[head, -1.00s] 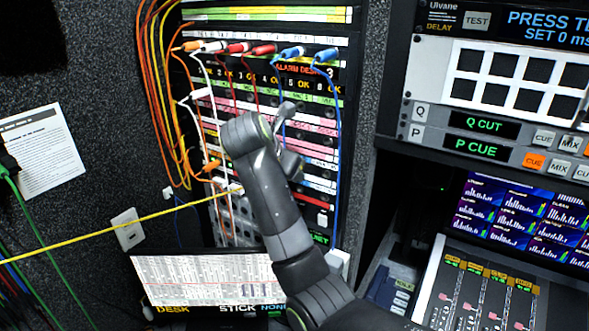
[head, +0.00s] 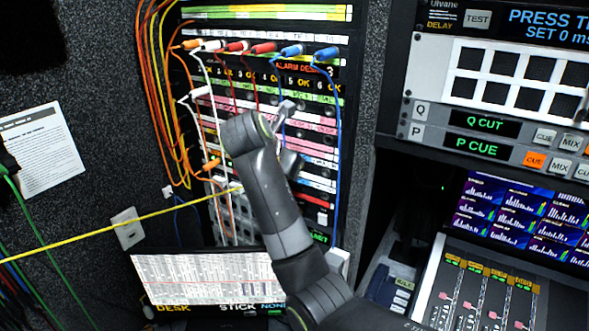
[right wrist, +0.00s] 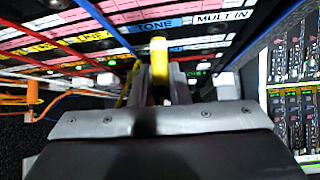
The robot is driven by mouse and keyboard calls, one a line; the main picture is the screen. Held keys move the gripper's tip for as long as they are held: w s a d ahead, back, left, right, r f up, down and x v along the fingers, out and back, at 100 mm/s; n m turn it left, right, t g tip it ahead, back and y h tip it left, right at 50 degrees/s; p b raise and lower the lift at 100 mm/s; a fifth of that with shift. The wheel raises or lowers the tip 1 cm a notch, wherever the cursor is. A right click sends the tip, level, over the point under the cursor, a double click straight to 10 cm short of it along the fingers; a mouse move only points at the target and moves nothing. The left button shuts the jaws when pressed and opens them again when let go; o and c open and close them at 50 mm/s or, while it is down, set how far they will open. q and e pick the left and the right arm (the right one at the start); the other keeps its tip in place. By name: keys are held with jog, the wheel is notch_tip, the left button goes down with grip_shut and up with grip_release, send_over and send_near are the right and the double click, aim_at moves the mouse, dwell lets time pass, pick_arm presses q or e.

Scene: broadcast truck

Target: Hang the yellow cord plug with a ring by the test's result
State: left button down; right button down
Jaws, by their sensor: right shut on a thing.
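My right gripper (right wrist: 158,88) is shut on the yellow plug (right wrist: 158,58), whose yellow end shows between the fingers in the right wrist view. The plug's end is close in front of the patch panel, below a blue TONE label (right wrist: 155,26); I cannot tell whether it touches. In the head view the yellow cord (head: 120,228) runs in from the left and goes behind my right arm, which hides the fingers and plug. A label strip reading ALARM DESK 3 (head: 303,70) sits above a row of numbers with OK (head: 297,83). My left gripper is not in view.
Orange, white, red and blue plugs (head: 265,48) fill the row above, with cords hanging across the patch panel (head: 318,190). A monitor (head: 205,280) reading DESK, STICK, NONE stands below. A paper sheet (head: 40,150) hangs on the left wall. Consoles stand at right.

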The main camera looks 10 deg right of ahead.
jog(key=shift+s+a, duration=1.15)
dwell(1.2)
jog(key=shift+s+a, duration=1.15)
jog(key=shift+a, duration=0.05)
